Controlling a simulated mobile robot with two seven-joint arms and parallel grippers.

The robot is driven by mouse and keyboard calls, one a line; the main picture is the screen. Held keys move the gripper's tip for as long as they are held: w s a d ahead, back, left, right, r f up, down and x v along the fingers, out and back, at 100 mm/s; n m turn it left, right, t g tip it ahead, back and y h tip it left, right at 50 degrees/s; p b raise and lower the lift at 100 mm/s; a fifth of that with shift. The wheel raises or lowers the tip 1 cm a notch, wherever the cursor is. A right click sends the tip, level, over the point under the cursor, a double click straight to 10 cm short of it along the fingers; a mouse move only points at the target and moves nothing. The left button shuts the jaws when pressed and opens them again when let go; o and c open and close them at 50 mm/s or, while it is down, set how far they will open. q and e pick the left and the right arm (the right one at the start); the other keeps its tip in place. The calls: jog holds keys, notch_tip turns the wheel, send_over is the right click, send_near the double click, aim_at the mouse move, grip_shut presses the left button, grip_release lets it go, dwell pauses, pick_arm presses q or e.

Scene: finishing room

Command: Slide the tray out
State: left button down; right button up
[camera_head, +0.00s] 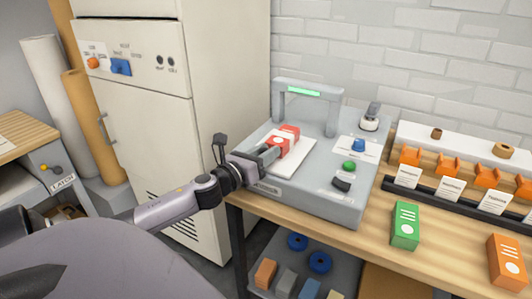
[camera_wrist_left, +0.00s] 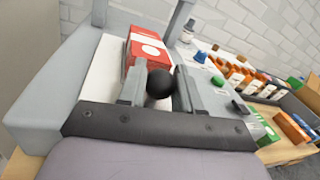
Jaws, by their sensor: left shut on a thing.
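The white tray (camera_head: 299,160) lies in the grey machine (camera_head: 312,200) on the wooden bench, with a red and white box (camera_head: 284,140) on it. In the left wrist view the tray (camera_wrist_left: 104,68) and the box (camera_wrist_left: 147,48) lie just beyond my fingers. My left gripper (camera_head: 272,155) reaches in over the machine's left front edge. In the wrist view my left gripper (camera_wrist_left: 160,92) is shut on a round black knob (camera_wrist_left: 160,82) at the tray's near end. How the knob joins the tray is hidden. My right gripper is not in view.
A grey arch with a green display (camera_head: 304,91) stands behind the tray. A green button (camera_head: 349,166), a blue knob (camera_head: 358,145) and a black switch (camera_head: 342,184) sit right of it. A green box (camera_head: 405,226) and orange box (camera_head: 508,262) stand on the bench. A tall cabinet (camera_head: 160,130) rises at left.

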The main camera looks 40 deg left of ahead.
pick_arm(q)
jog(key=c, duration=1)
grip_release()
jog(key=shift+s+f, duration=0.1)
jog(key=shift+o, duration=0.9)
jog(key=shift+s, duration=0.25)
jog(key=shift+w, duration=0.1)
jog(key=s, duration=0.7)
jog(key=shift+d+b, duration=0.15)
jog(key=shift+b, duration=0.25)
jog(key=shift+s, duration=0.1)
